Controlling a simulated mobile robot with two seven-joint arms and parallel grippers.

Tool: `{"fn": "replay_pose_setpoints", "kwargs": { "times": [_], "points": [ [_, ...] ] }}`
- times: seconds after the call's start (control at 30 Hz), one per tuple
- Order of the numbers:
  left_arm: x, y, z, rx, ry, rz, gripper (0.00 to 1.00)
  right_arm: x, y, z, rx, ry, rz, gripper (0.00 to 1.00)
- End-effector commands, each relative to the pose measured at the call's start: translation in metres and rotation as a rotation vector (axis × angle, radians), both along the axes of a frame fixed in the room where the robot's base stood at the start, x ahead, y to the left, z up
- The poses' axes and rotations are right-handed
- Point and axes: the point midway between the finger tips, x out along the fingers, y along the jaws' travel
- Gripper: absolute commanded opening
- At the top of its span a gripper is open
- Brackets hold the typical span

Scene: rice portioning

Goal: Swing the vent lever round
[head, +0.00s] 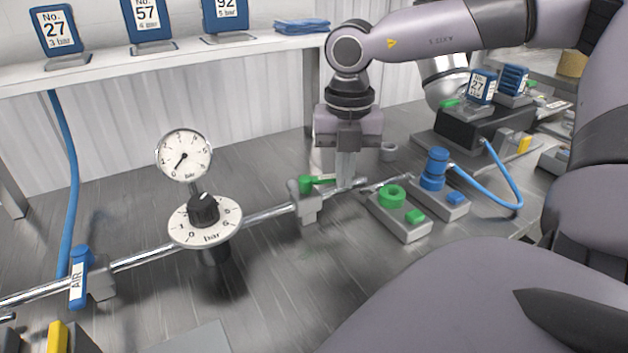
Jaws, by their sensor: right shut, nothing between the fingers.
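The vent lever (317,180) is a short green handle on a grey valve block (306,207) in the pipe line, in the middle of the head view. It points right from the block, roughly along the pipe. My right gripper (345,180) points down just to the right of the lever's free end, its fingers shut and empty. I cannot tell whether the fingers touch the lever. My left gripper is not in view.
A pressure gauge (184,156) and a bar dial (205,222) stand left on the pipe (150,256). A blue AIR lever (79,277) is far left. Blocks with a green ring (391,196) and a blue plug (434,170) stand right. A shelf (150,68) holds number cards behind.

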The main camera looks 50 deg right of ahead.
Motion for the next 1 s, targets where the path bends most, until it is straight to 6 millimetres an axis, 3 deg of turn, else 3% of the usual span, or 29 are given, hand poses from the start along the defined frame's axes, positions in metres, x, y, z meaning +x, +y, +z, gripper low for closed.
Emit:
{"fn": "replay_pose_setpoints", "kwargs": {
  "times": [0.53,1.0],
  "points": [
    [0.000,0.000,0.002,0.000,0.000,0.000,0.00,0.011,-0.012,0.004,0.000,-0.001,0.000,0.00],
    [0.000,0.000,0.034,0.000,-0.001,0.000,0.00,0.002,-0.009,0.060,0.001,-0.002,0.000,0.00]
  ]
}}
